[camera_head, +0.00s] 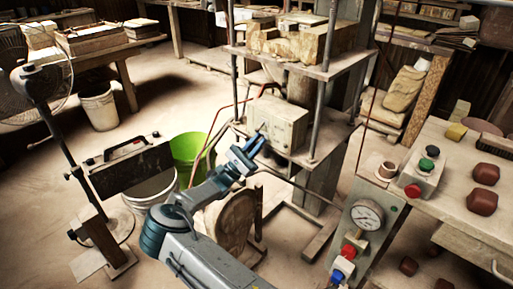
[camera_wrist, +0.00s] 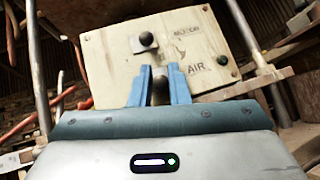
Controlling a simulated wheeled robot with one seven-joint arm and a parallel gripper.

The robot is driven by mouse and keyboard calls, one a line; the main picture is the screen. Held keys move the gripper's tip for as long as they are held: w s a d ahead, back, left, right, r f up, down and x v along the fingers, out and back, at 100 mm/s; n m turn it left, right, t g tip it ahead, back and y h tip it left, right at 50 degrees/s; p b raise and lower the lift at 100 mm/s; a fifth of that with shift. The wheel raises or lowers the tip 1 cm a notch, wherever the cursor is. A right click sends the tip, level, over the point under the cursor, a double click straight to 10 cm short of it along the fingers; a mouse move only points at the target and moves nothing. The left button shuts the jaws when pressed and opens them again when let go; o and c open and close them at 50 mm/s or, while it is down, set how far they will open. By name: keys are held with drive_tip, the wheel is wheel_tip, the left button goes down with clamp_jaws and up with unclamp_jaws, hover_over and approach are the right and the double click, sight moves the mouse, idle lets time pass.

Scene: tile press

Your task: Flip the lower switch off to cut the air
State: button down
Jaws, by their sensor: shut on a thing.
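A pale, worn switch box (camera_head: 284,122) is mounted on the press frame, and its face (camera_wrist: 205,70) fills the upper middle of the wrist view. The upper switch (camera_wrist: 146,40), with a dark round knob, sits near the word MOTOR. The lower switch (camera_wrist: 160,90), by the word AIR, shows as a dark knob between my blue fingers. My gripper (camera_wrist: 160,72) is shut on this lower switch; in the head view my gripper (camera_head: 253,145) is at the box's front left. The fingers hide the sides of the lower switch, and its lever position is unclear.
Metal press posts (camera_head: 322,85) and reddish hoses (camera_head: 210,145) stand close around the box. A green bucket (camera_head: 188,150) is left of my arm. A pressure gauge (camera_head: 367,215) and a bench (camera_head: 440,175) with red buttons and lumps are at right.

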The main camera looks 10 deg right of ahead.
drive_tip(key=shift+w+f+m+h+b, duration=0.1)
drive_tip(key=shift+m+h+b, duration=0.3)
drive_tip(key=shift+h, duration=0.2)
drive_tip(key=c, duration=1.7)
unclamp_jaws()
drive_tip(key=shift+f, duration=0.15)
drive_tip(key=v, duration=1.3)
drive_tip(key=shift+a+f+b, duration=0.2)
drive_tip(key=shift+a+b, duration=0.1)
